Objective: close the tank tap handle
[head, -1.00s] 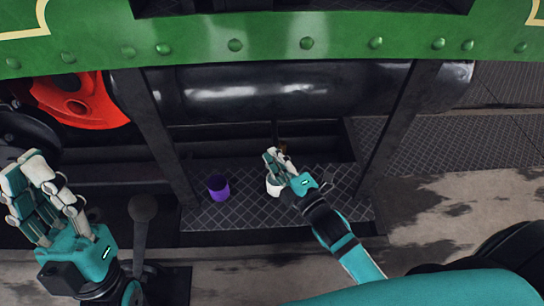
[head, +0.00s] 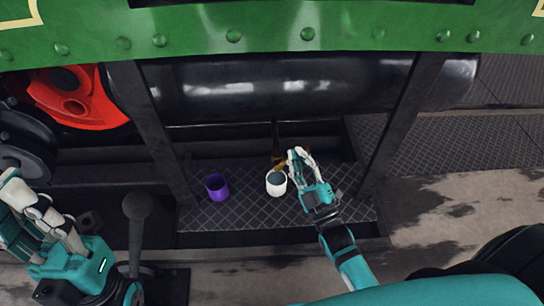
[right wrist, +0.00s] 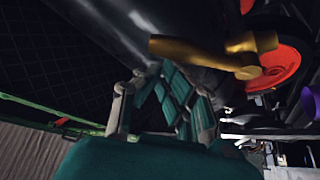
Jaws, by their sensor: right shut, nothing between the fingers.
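The brass tank tap (head: 279,158) hangs under the black cylindrical tank (head: 260,92) at the middle of the head view. In the right wrist view, the tap (right wrist: 205,52) shows large as a golden bar and body above my fingers. Whether its handle is turned open or shut I cannot tell. My right gripper (head: 300,155) is shut and empty, just right of the tap. Its fingers (right wrist: 165,95) are together in the wrist view, and contact with the tap is unclear. My left gripper (head: 38,208) is at the left edge, partly cut off, with its fingers apart.
A white mug (head: 276,184) stands on the checkered step (head: 245,205) below the tap, and a purple cup (head: 217,187) stands to its left. Dark posts (head: 160,140) flank the step. A ball-topped lever (head: 137,207) rises near my left gripper.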

